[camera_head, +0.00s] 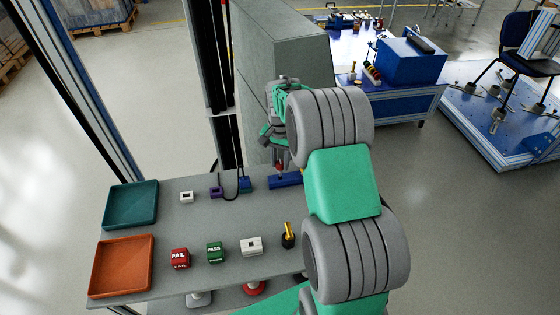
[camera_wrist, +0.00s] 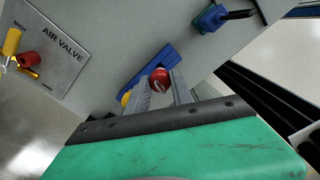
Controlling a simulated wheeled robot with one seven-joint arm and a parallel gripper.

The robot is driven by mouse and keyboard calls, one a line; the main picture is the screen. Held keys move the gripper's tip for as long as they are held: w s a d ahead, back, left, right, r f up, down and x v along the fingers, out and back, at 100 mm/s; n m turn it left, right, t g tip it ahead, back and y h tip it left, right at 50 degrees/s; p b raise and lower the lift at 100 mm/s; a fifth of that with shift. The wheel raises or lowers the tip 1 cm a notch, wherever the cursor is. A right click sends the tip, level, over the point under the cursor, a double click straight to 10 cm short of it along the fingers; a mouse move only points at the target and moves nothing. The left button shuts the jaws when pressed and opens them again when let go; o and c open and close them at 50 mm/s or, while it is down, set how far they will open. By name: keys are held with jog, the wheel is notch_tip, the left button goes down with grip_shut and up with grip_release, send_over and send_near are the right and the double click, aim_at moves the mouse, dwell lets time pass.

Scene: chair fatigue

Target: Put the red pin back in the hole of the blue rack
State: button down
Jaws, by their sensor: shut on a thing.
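My gripper (camera_head: 279,158) points down over the far right part of the grey table. It is shut on the red pin (camera_head: 280,168), whose round red top shows between the two fingers in the wrist view (camera_wrist: 160,74). The blue rack (camera_head: 286,181) lies on the table directly below the pin. In the wrist view, the rack (camera_wrist: 148,66) runs diagonally behind the fingers, and a yellow thing (camera_wrist: 126,98) shows at its lower left, partly hidden by a finger. I cannot tell whether the pin's lower end is above the hole or inside it.
A teal tray (camera_head: 131,205) and an orange tray (camera_head: 122,266) stand at the left. A red FAIL block (camera_head: 180,258), a green PASS block (camera_head: 215,253) and a black-and-gold item (camera_head: 288,236) stand in front. A grey cabinet (camera_head: 285,70) rises behind the table.

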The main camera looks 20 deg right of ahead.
aim_at(280, 163)
jog(key=shift+f+b, duration=1.05)
jog(key=shift+f, duration=0.6)
jog(key=c, duration=1)
grip_release()
jog(key=shift+c, duration=0.2)
jog(key=shift+r, duration=0.1)
notch_tip(280, 163, up, 8)
jog(key=shift+f+b, duration=0.2)
jog(key=shift+b, duration=0.5)
